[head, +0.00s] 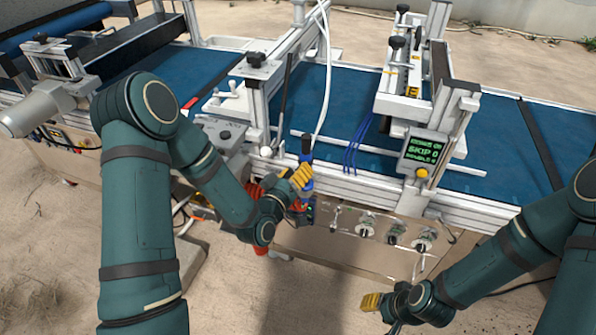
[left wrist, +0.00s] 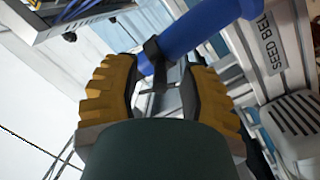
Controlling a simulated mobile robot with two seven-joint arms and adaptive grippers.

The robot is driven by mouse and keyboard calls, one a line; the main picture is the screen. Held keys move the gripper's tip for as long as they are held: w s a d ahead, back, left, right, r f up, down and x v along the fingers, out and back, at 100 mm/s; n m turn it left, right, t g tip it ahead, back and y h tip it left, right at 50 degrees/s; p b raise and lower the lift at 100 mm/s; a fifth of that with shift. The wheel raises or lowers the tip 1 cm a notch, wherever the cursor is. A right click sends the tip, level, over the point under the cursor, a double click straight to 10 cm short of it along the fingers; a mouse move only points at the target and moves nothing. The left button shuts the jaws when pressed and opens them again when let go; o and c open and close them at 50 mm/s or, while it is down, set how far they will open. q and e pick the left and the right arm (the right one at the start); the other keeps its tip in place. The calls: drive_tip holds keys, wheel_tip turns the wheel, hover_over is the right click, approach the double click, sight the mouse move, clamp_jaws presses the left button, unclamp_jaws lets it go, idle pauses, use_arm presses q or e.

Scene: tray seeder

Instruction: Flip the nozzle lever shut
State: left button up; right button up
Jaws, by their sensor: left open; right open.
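The nozzle shows as a blue tube (left wrist: 205,28) with a dark band and a thin dark lever-like piece (left wrist: 155,62) in the left wrist view. In the head view a blue part with a black top (head: 306,150) stands at the belt's near edge; I cannot tell whether the lever is open or shut. My left gripper (head: 301,177) is open right beside this part. In the left wrist view its yellow fingers (left wrist: 162,92) stand apart on either side of the dark piece; contact is unclear. My right gripper (head: 371,302) is low at the front, apart from the machine, with its fingers mostly edge-on.
The blue conveyor belt (head: 345,105) runs behind, with a metal rail along its near side. A display box reading SKIP 0 (head: 423,150) and a front panel with several knobs (head: 365,226) are to the right. A white hose (head: 326,65) arches over the belt.

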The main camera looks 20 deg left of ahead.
use_arm(q)
drive_tip(key=shift+w, duration=0.4)
clamp_jaws()
drive_tip(key=shift+w+a+m+g+h, duration=0.1)
drive_tip(key=shift+a+m+g+h, duration=0.15)
drive_tip(key=shift+m+h, duration=0.45)
drive_tip(key=shift+a+m+g+h, duration=0.15)
drive_tip(key=shift+m+g+h, duration=0.2)
drive_tip(key=shift+h, duration=0.55)
drive_tip(key=shift+w+a+m+g+h, duration=0.1)
drive_tip(key=shift+a+m+g+h, duration=0.1)
drive_tip(key=shift+m+h, duration=0.5)
